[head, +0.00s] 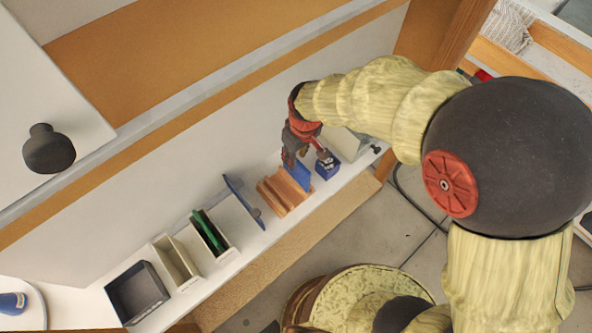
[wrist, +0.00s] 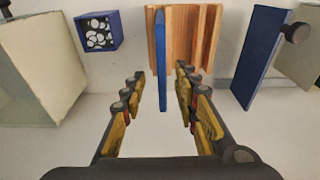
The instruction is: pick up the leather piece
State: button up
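The leather piece appears to be the thin blue sheet (wrist: 162,50) standing on edge in a slotted wooden rack (wrist: 196,35). In the head view the blue sheet (head: 298,174) rises from the wooden rack (head: 280,194) under my gripper (head: 307,160). In the wrist view my gripper (wrist: 160,78) is open, with one finger on each side of the sheet and a visible gap on both sides. The sheet looks roughly midway between the fingers, edge-on to the camera. Its lower part in the rack is hidden.
A blue box of pale rings (wrist: 97,36) stands close by the rack, with a pale grey-green block (wrist: 38,70) beyond. On the other side is an upright blue panel (wrist: 262,55). Along the shelf stand a green-filled bin (head: 211,235), a beige bin (head: 177,262) and a dark bin (head: 137,294).

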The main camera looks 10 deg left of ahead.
aim_at(296, 171)
jog(key=shift+a+f+b, duration=0.15)
jog(key=shift+f+b, duration=0.1)
jog(key=shift+f, duration=1.35)
jog(key=shift+a+f+b, duration=0.1)
jog(key=shift+f+b, duration=0.1)
jog(key=shift+f, duration=1.35)
jog(key=shift+c, duration=1)
grip_shut()
